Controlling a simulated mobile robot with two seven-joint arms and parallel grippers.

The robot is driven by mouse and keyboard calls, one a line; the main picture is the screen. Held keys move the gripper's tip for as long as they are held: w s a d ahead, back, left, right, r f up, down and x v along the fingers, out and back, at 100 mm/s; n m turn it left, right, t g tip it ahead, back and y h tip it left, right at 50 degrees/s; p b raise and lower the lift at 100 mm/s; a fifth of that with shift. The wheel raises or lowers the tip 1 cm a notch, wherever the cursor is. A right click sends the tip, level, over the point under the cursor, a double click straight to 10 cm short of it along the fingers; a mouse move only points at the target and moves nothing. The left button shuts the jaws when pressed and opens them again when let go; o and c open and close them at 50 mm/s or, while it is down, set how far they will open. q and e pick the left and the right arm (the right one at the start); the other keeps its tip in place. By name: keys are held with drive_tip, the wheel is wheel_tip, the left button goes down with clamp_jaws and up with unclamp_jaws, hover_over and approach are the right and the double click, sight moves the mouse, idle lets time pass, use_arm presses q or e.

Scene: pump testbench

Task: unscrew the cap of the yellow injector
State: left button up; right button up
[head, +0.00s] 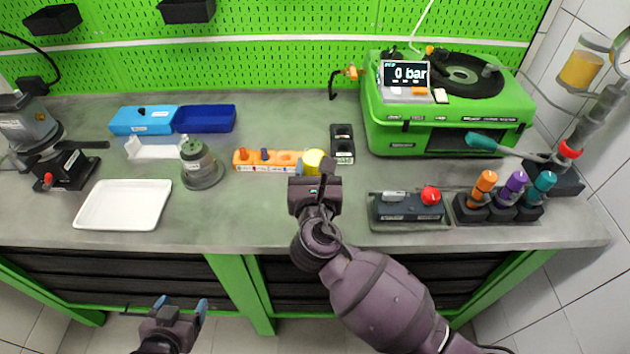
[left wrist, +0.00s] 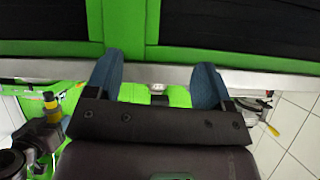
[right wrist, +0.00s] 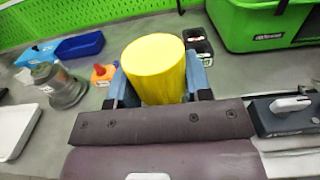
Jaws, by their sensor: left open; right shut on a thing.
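The yellow injector (head: 313,160) shows as a yellow round piece just beyond my right gripper (head: 318,178), over the bench. In the right wrist view it is a large yellow cylinder (right wrist: 156,68) between the blue fingers of my right gripper (right wrist: 158,88), which is shut on it. Its lower part is hidden by the gripper, and I cannot tell where the cap meets the body. My left gripper (head: 181,304) is open and empty, low in front of the bench. In the left wrist view its blue fingers (left wrist: 157,88) stand wide apart.
An orange holder (head: 284,160) lies just left of the yellow injector, and a black two-slot box (head: 342,137) behind it. A stand (head: 498,210) with orange, purple and teal injectors is at the right. A white tray (head: 124,205) lies left. The green testbench (head: 445,125) stands behind right.

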wheel_tip(320, 180, up, 14)
drive_tip(key=p, duration=0.1)
drive_tip(key=shift+r, duration=0.1)
drive_tip(key=o, duration=0.6)
drive_tip(key=shift+c, duration=0.2)
drive_tip(key=c, duration=0.8)
drive_tip(key=shift+o, duration=0.2)
drive_tip(key=s+d+f, duration=0.2)
drive_tip(key=d+f, duration=0.4)
drive_tip(key=d, duration=0.4)
drive_tip(key=s+d+f+b, duration=0.1)
drive_tip(key=d+f, duration=0.6)
drive_tip(key=d, duration=0.3)
drive_tip(key=shift+s+d+b, duration=0.3)
drive_tip(key=shift+s+d, duration=0.05)
